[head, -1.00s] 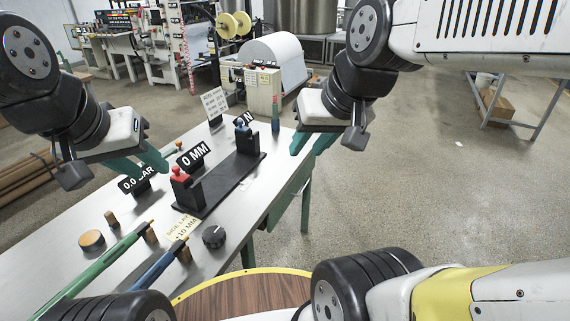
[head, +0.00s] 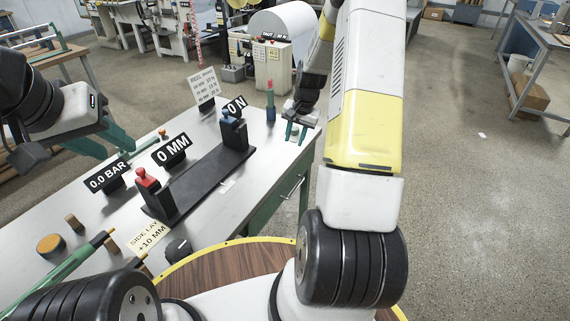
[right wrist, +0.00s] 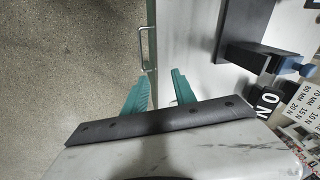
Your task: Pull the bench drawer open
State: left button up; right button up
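The bench (head: 215,200) has a green side facing my base, and the drawer (head: 278,203) is in that side with a thin metal bar handle (head: 292,188). The drawer front looks flush with the bench. My right gripper (head: 297,132) is open and empty at the bench's far right corner, beyond the handle in the head view. In the right wrist view the handle (right wrist: 142,50) lies ahead of the green fingers (right wrist: 162,75), near the left fingertip and apart from it. My left gripper (head: 120,150) is open and empty over the far left of the bench.
On the bench stand a dark rail (head: 205,175) with a red-topped block (head: 153,195) and a blue-topped block (head: 233,130), display signs, a black knob (head: 179,249) and a green tool (head: 60,275). Open floor (head: 450,220) lies right of the bench.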

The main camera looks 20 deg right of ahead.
jog(key=m+g, duration=0.1)
jog(key=m, duration=0.1)
send_near(298, 185)
jog(key=f, duration=0.5)
jog(key=w+a+f, duration=0.1)
jog(key=f, duration=0.1)
jog(key=shift+f, duration=0.35)
grip_shut()
dwell(0.6)
